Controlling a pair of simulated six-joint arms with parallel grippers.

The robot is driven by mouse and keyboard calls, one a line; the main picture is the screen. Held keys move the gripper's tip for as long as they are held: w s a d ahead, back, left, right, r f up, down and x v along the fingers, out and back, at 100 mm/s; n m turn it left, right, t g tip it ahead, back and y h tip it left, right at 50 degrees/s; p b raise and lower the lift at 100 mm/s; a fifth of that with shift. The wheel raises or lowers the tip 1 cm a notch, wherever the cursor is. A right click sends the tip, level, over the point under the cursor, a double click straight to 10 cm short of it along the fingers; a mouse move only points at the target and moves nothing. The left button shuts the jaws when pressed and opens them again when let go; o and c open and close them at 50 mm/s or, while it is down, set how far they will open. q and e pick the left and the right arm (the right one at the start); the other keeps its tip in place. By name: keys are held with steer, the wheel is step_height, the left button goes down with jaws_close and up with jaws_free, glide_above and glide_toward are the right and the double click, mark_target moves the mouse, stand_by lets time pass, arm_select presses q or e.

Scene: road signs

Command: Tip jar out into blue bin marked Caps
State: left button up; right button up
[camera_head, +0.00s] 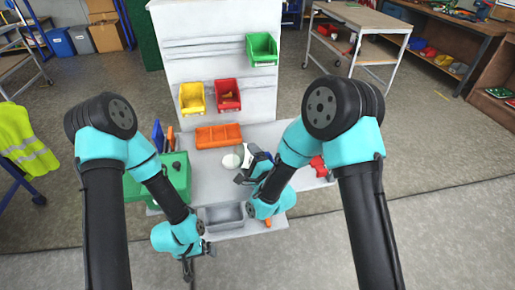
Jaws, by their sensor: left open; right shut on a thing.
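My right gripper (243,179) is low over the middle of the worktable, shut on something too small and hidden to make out. A small white round thing (231,161) is just beyond it; I cannot tell if this is the jar or whether the gripper touches it. My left gripper (187,268) is open and empty, off the table's front left edge. No blue bin with a readable Caps label shows on the table or panel. A small blue patch beside my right wrist is mostly hidden.
Green (262,50), yellow (192,98) and red (228,95) bins hang on the upright panel (215,65). An orange tray (218,136) lies behind the white thing, a grey tray (224,217) in front. A green case (178,178) is at left, red pieces (318,166) at right.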

steer(key=shift+a, duration=0.1)
stand_by(0.4)
steer(key=n, duration=0.2)
steer(key=a+f+n+g, duration=0.1)
steer(key=n, duration=0.1)
steer(key=shift+s+a+g, duration=0.2)
steer(key=shift+g, duration=0.1)
steer(key=n, duration=0.1)
steer(key=r+n+h, duration=0.1)
steer(key=n, duration=0.1)
steer(key=n+g+h, duration=0.1)
steer(key=n, duration=0.1)
steer(key=shift+a+r, duration=0.1)
steer(key=shift+r, duration=0.25)
steer(key=n+h, duration=0.1)
steer(key=n, duration=0.1)
steer(key=d+n+h, duration=0.1)
steer(key=n+h, duration=0.1)
steer(key=shift+w+d+r+g, duration=0.15)
steer(key=shift+r+g, duration=0.05)
steer(key=shift+g, duration=0.1)
steer(key=shift+w+d+f+n+h, duration=0.25)
steer(key=shift+d+n+h, duration=0.45)
steer(key=shift+n, duration=0.35)
steer(key=shift+w+d+f+n+h, duration=0.1)
steer(key=shift+d+f+n+h, duration=0.2)
steer(key=shift+d+n+h, duration=0.5)
steer(key=shift+a+n, duration=0.2)
steer(key=shift+n, duration=0.05)
steer(key=shift+r, duration=0.1)
